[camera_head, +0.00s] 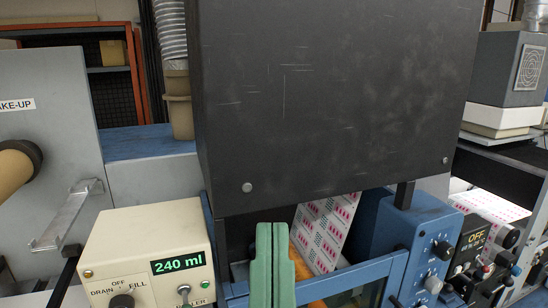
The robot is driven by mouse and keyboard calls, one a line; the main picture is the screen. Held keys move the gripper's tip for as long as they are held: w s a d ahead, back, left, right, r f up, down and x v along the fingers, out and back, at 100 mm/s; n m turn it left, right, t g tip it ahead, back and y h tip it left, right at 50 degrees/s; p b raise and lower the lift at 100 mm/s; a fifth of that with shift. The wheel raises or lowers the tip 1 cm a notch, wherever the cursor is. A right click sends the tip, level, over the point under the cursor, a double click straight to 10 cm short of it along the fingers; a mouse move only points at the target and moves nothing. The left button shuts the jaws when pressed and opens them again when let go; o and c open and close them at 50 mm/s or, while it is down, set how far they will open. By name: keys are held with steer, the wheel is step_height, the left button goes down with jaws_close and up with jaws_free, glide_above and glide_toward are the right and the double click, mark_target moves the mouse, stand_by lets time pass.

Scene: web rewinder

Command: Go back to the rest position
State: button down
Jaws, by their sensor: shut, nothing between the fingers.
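My gripper (272,232) shows at the bottom centre as two pale green fingers pointing up the picture. The fingers lie side by side, shut, with nothing seen between them. They stand in front of the blue machine frame (372,273) and below the large black hood (335,90). The printed web (327,232), with pink and green marks, runs down just right of the fingers. I cannot tell whether the fingers touch anything. The rest of my arm is not seen.
A cream control box (150,235) reading "240 ml" with DRAIN, OFF and FILL is close left. A metal bracket (68,215) and brown roll (15,170) stick out at left.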

step_height(320, 180, up, 19)
steer(key=p, duration=1.5)
steer(key=shift+r, duration=0.15)
steer(key=shift+a, duration=0.1)
